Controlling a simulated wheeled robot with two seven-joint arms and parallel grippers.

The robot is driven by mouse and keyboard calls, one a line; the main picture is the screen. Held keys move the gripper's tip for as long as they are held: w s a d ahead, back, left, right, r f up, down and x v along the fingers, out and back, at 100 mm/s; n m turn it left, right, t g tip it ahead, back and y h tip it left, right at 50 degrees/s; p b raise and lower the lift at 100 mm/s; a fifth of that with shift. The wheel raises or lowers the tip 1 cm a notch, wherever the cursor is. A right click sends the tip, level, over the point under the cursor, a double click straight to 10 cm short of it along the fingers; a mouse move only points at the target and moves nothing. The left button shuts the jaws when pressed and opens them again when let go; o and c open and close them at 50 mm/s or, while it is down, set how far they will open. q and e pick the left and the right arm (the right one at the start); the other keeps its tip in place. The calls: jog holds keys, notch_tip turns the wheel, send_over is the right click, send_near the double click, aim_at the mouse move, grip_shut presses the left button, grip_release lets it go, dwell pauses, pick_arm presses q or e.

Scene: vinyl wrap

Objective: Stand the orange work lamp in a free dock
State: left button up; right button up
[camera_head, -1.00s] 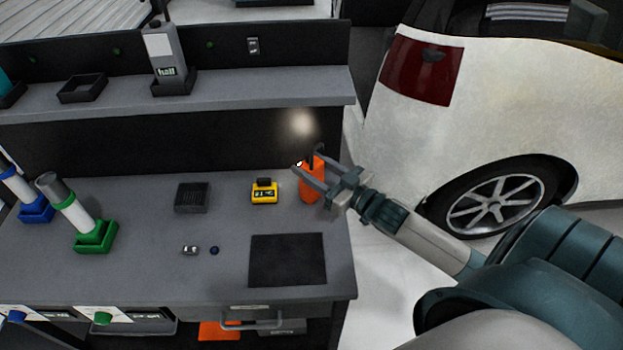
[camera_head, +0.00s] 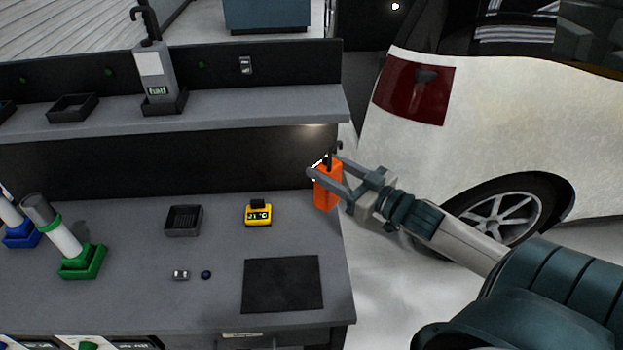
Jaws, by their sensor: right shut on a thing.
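The orange work lamp (camera_head: 327,190) is upright in my right gripper (camera_head: 318,168), which is shut on its upper part. The lamp appears held a little above the bench's right edge. On the shelf, a square black dock (camera_head: 72,107) is empty. A second dock (camera_head: 166,104) holds a grey upright device (camera_head: 154,75) with a dark hook on top. Part of another dock (camera_head: 6,110) shows at the left edge of the shelf; its inside is mostly cut off. My left gripper is not in view.
The shelf (camera_head: 240,105) runs above the back of the bench (camera_head: 130,300). On the bench are a yellow meter (camera_head: 258,215), a small black tray (camera_head: 183,221), a black mat (camera_head: 283,285) and a white tube in a green holder (camera_head: 82,262). A white car (camera_head: 500,130) stands at right.

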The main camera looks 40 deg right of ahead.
jog(key=s+d+r+b, duration=0.1)
jog(key=s+d+r, duration=0.3)
jog(key=shift+s, duration=0.4)
jog(key=shift+f, duration=0.1)
dwell(0.5)
